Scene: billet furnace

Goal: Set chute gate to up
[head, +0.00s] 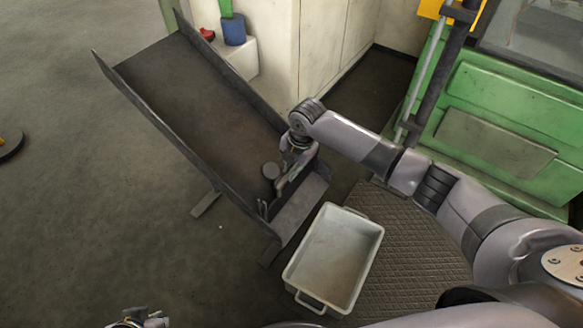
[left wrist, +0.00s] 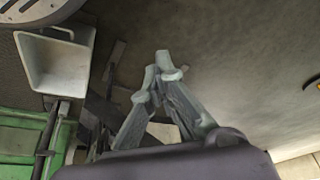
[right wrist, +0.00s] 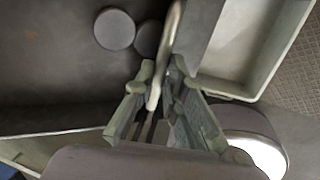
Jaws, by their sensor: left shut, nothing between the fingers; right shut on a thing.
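The dark grey chute (head: 190,95) slopes down toward the front, ending near a light grey bin (head: 375,235). A pale bent metal bar, apparently the gate handle (right wrist: 172,35), is at the chute's lower end. My right gripper (head: 284,180) is shut on this bar; the hold shows in the right wrist view (right wrist: 160,80). I cannot tell the gate's position, as the gripper hides part of it. Dark round billets (right wrist: 114,29) lie in the chute beside the bar. My left gripper (head: 140,318) is shut and empty above the floor; its tips meet in its wrist view (left wrist: 163,72).
The bin stands on a ribbed mat (head: 425,245) right of the chute's end. A green machine (head: 500,125) is at the right. A pale cabinet (head: 325,45) and a blue cup-like object (head: 234,30) are behind the chute. Floor at left is mostly clear.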

